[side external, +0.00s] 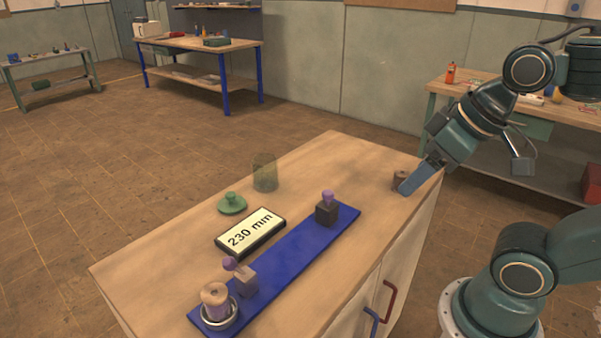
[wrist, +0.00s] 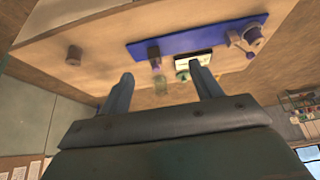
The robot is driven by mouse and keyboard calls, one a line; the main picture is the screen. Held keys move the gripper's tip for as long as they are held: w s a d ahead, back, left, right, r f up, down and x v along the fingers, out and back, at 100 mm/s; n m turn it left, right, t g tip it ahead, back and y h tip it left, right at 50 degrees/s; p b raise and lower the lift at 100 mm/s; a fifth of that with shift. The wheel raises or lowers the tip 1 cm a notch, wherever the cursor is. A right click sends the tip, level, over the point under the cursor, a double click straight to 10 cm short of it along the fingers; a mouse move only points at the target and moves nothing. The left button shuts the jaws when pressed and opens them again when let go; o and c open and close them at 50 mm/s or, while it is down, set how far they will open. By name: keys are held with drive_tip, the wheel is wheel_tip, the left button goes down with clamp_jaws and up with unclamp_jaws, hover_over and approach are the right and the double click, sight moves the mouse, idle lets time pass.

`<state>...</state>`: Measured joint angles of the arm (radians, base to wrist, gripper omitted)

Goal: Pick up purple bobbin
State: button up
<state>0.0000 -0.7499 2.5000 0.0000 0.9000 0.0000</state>
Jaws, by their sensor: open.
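A bobbin with a tan top and a purple-looking body (side external: 214,299) stands upright in a round metal holder at the near left end of the blue board (side external: 290,258). It also shows at the upper right in the wrist view (wrist: 252,35). A brown bobbin (side external: 400,178) stands at the far right of the tabletop, partly behind my gripper (side external: 406,187) in the side view. In the wrist view my gripper (wrist: 164,84) is open and empty. The brown bobbin (wrist: 74,55) there lies left of both fingers, not between them.
Two blocks with purple knobs (side external: 245,280) (side external: 327,212) stand on the blue board. A "230 mm" display (side external: 250,234), a green knobbed lid (side external: 232,205) and a clear glass cylinder (side external: 265,172) stand behind it. The tabletop between cylinder and brown bobbin is clear.

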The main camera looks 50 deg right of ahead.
drive_tip(key=n+g, duration=0.6)
drive_tip(key=n, duration=1.5)
hover_over(214, 294)
wheel_tip(214, 294, down, 5)
drive_tip(key=shift+r, duration=0.15)
drive_tip(key=shift+f, duration=4.3)
